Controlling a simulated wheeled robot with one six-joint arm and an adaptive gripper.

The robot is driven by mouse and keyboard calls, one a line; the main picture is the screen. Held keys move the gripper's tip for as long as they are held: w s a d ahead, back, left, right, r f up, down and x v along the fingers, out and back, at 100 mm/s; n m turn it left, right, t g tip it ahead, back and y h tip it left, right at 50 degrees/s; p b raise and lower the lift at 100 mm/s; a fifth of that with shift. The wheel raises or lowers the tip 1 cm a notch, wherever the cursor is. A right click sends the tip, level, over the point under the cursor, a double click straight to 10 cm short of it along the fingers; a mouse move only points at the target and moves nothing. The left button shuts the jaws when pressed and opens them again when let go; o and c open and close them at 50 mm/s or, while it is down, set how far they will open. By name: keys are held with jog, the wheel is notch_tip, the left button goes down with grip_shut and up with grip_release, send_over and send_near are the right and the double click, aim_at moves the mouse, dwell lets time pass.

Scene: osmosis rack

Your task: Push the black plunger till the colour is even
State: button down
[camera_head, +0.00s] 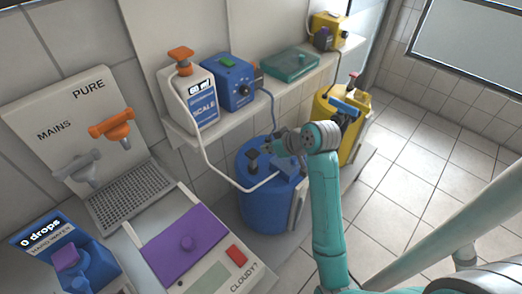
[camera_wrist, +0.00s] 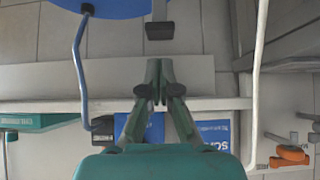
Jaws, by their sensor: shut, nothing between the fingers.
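The black plunger (camera_head: 252,158) stands up from the lid of the blue barrel (camera_head: 262,205), below the shelf. In the wrist view its black head (camera_wrist: 160,31) shows near the top edge, beside part of the blue lid (camera_wrist: 100,6). My gripper (camera_wrist: 160,92) is shut and empty, with its fingertips together. In the head view my gripper (camera_head: 278,147) is above the barrel, right of the plunger. No liquid colour can be seen in the barrel.
A white pipe (camera_head: 208,160) runs from the scale box (camera_head: 196,98) down across the barrel. The shelf (camera_head: 270,97) also holds a blue box (camera_head: 236,84) and a teal tray (camera_head: 291,64). A yellow container (camera_head: 350,137) stands behind my arm. Tiled floor is clear at right.

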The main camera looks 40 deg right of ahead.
jog(key=shift+v, duration=1)
